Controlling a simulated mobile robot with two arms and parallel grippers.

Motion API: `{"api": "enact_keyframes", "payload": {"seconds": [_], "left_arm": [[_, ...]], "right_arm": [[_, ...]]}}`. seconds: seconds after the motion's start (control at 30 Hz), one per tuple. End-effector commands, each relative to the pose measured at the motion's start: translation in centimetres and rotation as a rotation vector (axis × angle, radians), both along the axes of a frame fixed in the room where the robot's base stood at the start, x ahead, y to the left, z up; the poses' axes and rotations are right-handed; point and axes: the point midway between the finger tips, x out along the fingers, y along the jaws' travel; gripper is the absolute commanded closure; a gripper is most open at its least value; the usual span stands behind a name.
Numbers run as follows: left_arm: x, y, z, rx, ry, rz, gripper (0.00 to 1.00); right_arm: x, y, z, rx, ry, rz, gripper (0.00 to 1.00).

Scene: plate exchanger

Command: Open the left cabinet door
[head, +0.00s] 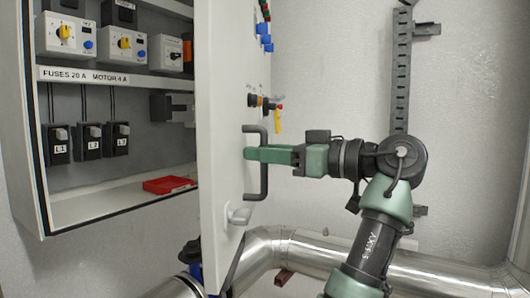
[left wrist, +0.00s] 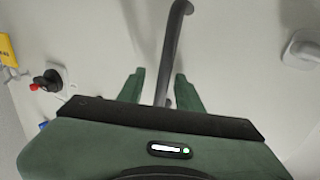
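The grey cabinet door (head: 225,105) stands swung out from the cabinet (head: 32,140), whose inside shows. A dark bar handle (head: 263,185) is on the door's face; it also shows in the left wrist view (left wrist: 174,45). My left gripper (head: 252,153) is at the handle's upper-middle part, with its green fingers reaching past the bar. In the left wrist view the bar passes between the two fingers (left wrist: 162,85), which are spread with gaps beside it. The bar is nearer the right finger. My right gripper is not in view.
Inside the cabinet are switches, fuses and a red tray (head: 169,185). Silver pipes (head: 330,258) run below. A slotted rail (head: 402,70) is on the wall.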

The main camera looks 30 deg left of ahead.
Motion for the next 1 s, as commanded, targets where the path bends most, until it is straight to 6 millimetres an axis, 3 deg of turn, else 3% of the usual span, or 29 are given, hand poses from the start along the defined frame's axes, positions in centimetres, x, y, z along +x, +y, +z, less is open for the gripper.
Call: {"api": "enact_keyframes", "payload": {"seconds": [0.17,0.6,1.0], "left_arm": [[0.0,-0.4,0.0,0.000,0.000,-0.001,0.65],[-0.2,-6.9,0.0,0.002,-0.001,-0.001,0.65],[-0.3,-7.8,-0.1,-0.001,0.001,0.000,0.65]], "right_arm": [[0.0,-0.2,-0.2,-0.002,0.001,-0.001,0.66],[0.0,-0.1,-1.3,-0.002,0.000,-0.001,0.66],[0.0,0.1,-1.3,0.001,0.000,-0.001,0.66]]}}
